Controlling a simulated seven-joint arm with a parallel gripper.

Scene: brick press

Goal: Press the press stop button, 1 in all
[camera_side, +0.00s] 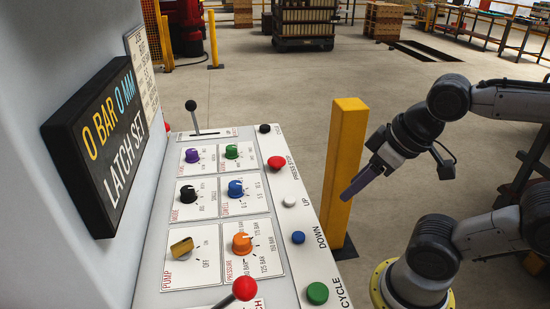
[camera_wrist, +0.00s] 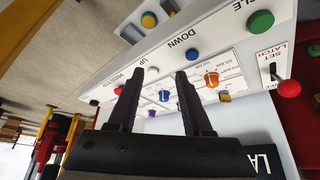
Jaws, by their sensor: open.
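The press stop button is a red mushroom button (camera_side: 276,162) on the panel's right strip, between a black button and the white UP button. It also shows in the wrist view, where the red button (camera_wrist: 119,90) is just left of the left finger's tip. My gripper (camera_side: 352,192) is in the air to the right of the panel, near the yellow post, apart from the button. In the wrist view my gripper (camera_wrist: 158,82) has its two dark fingers spread with nothing between them.
The strip also carries a black button (camera_side: 265,128), white UP (camera_side: 289,202), blue DOWN (camera_side: 298,237) and green CYCLE (camera_side: 317,293). Knobs such as the orange one (camera_side: 242,243) and a red-tipped lever (camera_side: 245,288) stand left. A yellow post (camera_side: 345,160) rises beside the panel. The display (camera_side: 105,140) reads LATCH SET.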

